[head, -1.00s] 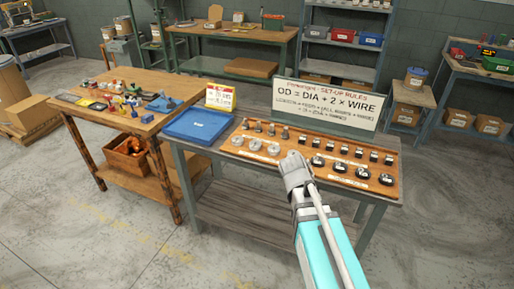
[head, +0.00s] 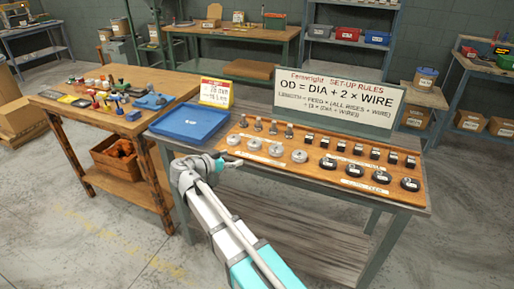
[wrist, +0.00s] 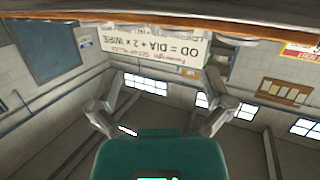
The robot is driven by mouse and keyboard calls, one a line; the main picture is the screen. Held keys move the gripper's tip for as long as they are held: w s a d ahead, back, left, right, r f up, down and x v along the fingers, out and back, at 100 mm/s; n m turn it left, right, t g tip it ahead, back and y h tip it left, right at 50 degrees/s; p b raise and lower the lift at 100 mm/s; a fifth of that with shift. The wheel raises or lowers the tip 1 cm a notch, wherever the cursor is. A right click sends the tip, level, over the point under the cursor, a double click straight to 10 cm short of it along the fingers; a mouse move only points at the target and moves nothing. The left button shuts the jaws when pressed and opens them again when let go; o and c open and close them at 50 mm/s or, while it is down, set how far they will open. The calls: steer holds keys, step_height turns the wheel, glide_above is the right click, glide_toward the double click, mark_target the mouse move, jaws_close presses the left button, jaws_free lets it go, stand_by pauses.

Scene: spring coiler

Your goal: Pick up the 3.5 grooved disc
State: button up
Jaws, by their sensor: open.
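Several silver discs lie in a row on the wooden board (head: 300,171), among them a leftmost one (head: 233,139) and a rightmost one (head: 299,156). Several black discs, such as one at the right end (head: 410,184), continue the row. Their labels are too small to read, so I cannot tell which disc is the 3.5 grooved one. My gripper (head: 232,163) is at the bench's front edge, just in front of the silver discs, and touches none that I can see.
A blue tray (head: 190,123) lies left of the board. Small posts and black blocks (head: 375,153) stand behind the discs. A rules sign (head: 335,97) rises at the back, with a yellow-edged card (head: 215,92) left of it. A wooden table (head: 70,120) stands further left.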

mark_target(249, 146)
steer(key=a, duration=0.1)
steer(key=a+t, duration=0.1)
steer(key=shift+w+a+r, duration=0.25)
steer(key=shift+w+a, duration=0.05)
steer(key=shift+w+d, duration=0.1)
steer(key=shift+b+x, duration=0.8)
steer(key=shift+x, duration=3.4)
steer(key=shift+f, duration=0.1)
steer(key=shift+b+x, duration=0.5)
steer(key=shift+x, duration=2.05)
steer(key=shift+d+f, duration=0.1)
steer(key=shift+d, duration=0.05)
